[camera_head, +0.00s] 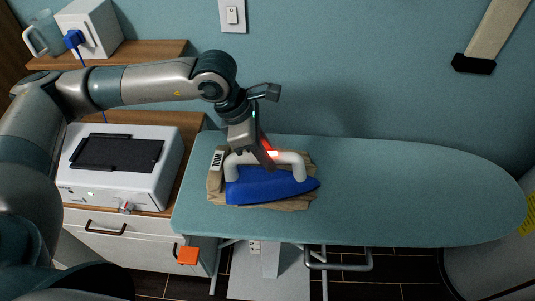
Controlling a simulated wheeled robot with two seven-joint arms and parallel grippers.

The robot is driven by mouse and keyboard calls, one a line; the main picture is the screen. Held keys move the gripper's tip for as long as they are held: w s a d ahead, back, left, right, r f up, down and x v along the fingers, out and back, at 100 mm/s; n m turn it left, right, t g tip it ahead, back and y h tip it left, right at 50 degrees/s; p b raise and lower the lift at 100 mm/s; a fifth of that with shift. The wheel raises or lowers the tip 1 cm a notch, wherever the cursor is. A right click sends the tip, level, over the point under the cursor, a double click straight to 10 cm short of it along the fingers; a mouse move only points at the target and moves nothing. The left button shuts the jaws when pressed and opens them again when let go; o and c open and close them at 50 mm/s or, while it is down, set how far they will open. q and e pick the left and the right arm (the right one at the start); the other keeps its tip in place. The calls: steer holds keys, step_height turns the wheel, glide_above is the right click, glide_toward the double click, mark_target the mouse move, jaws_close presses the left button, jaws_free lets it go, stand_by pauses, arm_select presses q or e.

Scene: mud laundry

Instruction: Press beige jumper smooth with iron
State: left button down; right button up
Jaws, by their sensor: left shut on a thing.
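The beige jumper (290,203) lies folded on the left half of the teal ironing board (420,200). A blue iron (270,188) with a white handle is over the jumper, its tip pointing right, and hides most of it. I cannot tell whether its sole touches the cloth. My left gripper (266,158) is above the iron and shut on its white handle. A white label with dark markings (217,160) shows at the jumper's left edge. My right gripper is not in view.
A white machine with a black top (117,153) stands on a wooden-topped cabinet at left. Above it a wooden shelf (150,50) holds a white box and a glass jug. A beige bar with a black end (473,63) is at upper right. The board's right half is clear.

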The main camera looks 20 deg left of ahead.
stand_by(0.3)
arm_select(q)
steer(key=shift+d+f, duration=0.1)
stand_by(0.4)
steer(key=shift+s+f+b, duration=0.1)
steer(key=shift+b, duration=0.2)
stand_by(0.6)
steer(key=shift+s+f, duration=0.1)
stand_by(1.2)
stand_by(0.6)
